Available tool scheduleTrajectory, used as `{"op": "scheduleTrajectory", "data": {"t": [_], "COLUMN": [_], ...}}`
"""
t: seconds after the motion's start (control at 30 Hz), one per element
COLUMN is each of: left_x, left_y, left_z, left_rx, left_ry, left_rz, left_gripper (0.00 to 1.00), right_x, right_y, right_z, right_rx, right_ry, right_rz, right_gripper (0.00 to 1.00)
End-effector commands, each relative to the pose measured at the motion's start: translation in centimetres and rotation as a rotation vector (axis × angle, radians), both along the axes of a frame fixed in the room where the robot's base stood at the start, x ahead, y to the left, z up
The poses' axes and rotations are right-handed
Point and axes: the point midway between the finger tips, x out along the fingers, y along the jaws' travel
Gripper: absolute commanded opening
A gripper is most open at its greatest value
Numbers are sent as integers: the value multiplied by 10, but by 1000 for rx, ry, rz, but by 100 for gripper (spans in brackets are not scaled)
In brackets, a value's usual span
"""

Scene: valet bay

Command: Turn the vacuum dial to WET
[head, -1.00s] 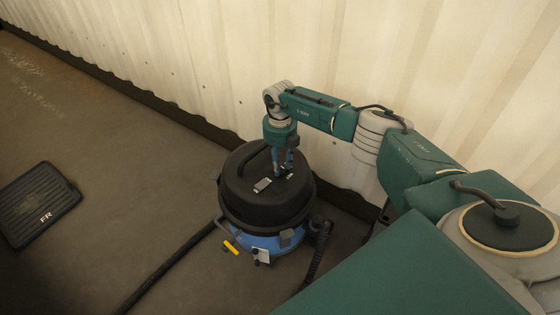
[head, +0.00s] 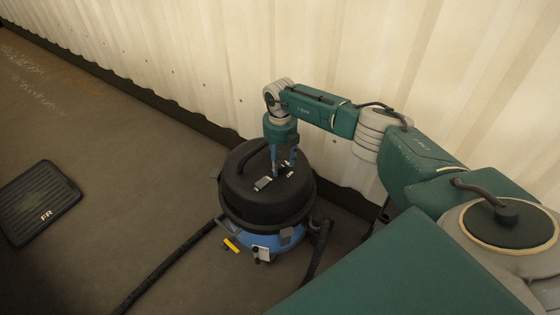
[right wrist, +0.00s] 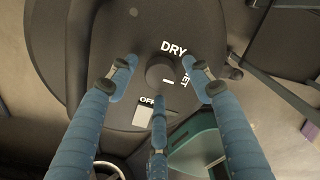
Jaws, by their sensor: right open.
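The vacuum (head: 240,205) stands on the floor near the wall, with a black domed lid over a blue body. In the right wrist view its round dark dial (right wrist: 160,70) shows on the lid, with DRY above right, WET at lower right and OFF at lower left. A short white line shows at the dial's lower right edge; I cannot tell if it is the pointer. My right gripper (head: 283,165) points down over the lid, open, its blue fingers spread around the dial. I see no clear grip on it. My left gripper is out of view.
A dark hose (head: 165,268) runs across the floor at front left of the vacuum. A black mat marked FR (head: 38,205) lies at far left. The corrugated wall (head: 230,60) stands close behind.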

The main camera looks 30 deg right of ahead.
Motion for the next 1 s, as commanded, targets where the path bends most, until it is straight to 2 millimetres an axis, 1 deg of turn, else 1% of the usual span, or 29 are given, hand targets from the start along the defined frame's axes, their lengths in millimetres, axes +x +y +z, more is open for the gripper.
{"op": "scheduleTrajectory", "data": {"t": [0.17,0.4,0.5,0.6,0.77,1.0], "left_x": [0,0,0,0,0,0], "left_y": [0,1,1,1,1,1], "left_z": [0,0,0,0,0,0], "left_rx": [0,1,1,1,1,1], "left_ry": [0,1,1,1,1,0], "left_rz": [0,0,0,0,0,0], "left_gripper": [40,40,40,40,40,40], "right_x": [1,1,1,1,1,1], "right_y": [-1,0,-1,0,0,0], "right_z": [26,78,95,108,117,118], "right_rx": [-1,0,-1,0,0,0], "right_ry": [-5,-5,-4,-3,-2,-1], "right_rz": [2,2,0,0,0,0], "right_gripper": [50,50,50,50,50,50]}}
